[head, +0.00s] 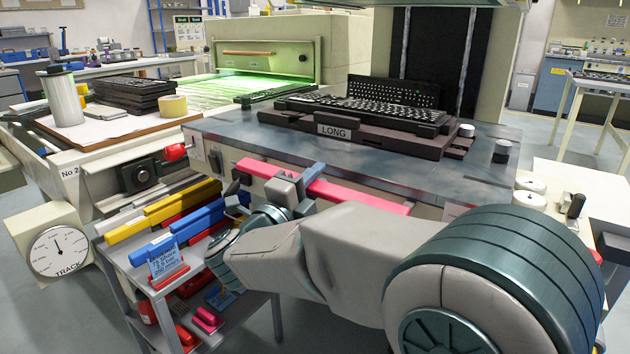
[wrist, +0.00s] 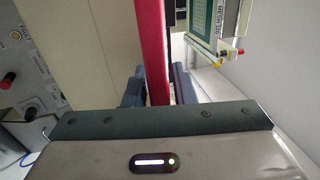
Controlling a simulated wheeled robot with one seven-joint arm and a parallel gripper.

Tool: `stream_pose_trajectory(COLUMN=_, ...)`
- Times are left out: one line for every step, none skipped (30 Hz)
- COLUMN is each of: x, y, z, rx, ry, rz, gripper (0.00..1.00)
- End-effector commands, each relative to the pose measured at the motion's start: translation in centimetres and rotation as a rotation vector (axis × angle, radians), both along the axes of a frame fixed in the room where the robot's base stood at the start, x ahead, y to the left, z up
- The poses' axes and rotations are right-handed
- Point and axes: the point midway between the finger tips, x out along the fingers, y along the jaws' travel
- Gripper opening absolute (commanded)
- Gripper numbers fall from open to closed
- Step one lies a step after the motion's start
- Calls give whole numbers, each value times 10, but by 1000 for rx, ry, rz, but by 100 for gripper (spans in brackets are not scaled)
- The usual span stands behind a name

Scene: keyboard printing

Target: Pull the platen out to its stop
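The platen (head: 245,128) is a flat dark grey slab at the press. It carries a dark fixture labelled LONG (head: 335,132) with a black keyboard (head: 385,112) on it. A long red bar (head: 370,198) runs along the front below the slab's edge. My gripper (head: 297,185) is at this bar, left of its middle. In the wrist view the red bar (wrist: 156,50) passes between my two blue-grey fingers, one close on each side. Contact is partly hidden by the gripper body. My arm covers part of the front.
A red knob (head: 175,152) sticks out left of the bar. A grey cart (head: 130,275) with yellow, blue and red bars stands below left, near a dial marked TRACK (head: 60,252). White round knobs (head: 529,192) sit on the right panel. Open floor shows at left.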

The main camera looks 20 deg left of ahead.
Motion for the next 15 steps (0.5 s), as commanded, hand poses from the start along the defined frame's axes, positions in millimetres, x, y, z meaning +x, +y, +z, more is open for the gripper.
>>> stream_pose_trajectory(x=0, y=-1, z=0, rx=0, ry=0, rz=-1, gripper=24)
stream_pose_trajectory(x=0, y=0, z=0, rx=0, ry=-1, rz=-1, gripper=24)
stream_pose_trajectory(x=-2, y=1, z=0, rx=0, ry=0, rz=0, gripper=24)
stream_pose_trajectory(x=-4, y=2, z=0, rx=1, ry=0, rz=1, gripper=24)
stream_pose_trajectory(x=-6, y=3, z=0, rx=1, ry=1, rz=2, gripper=24)
stream_pose_trajectory(x=-11, y=5, z=-1, rx=0, ry=1, rz=4, gripper=24)
stream_pose_trajectory(x=-15, y=6, z=-2, rx=-1, ry=0, rz=4, gripper=24)
stream_pose_trajectory(x=-20, y=8, z=-2, rx=-1, ry=0, rz=4, gripper=24)
stream_pose_trajectory(x=-27, y=11, z=-3, rx=-1, ry=-1, rz=5, gripper=24)
stream_pose_trajectory(x=-33, y=13, z=-5, rx=-2, ry=1, rz=6, gripper=24)
stream_pose_trajectory(x=-40, y=16, z=-7, rx=-2, ry=2, rz=7, gripper=24)
stream_pose_trajectory(x=-48, y=19, z=-8, rx=-3, ry=2, rz=6, gripper=24)
stream_pose_trajectory(x=-55, y=21, z=-10, rx=-2, ry=0, rz=6, gripper=24)
stream_pose_trajectory(x=-62, y=24, z=-12, rx=-2, ry=2, rz=8, gripper=24)
stream_pose_trajectory(x=-71, y=27, z=-14, rx=-2, ry=2, rz=7, gripper=24)
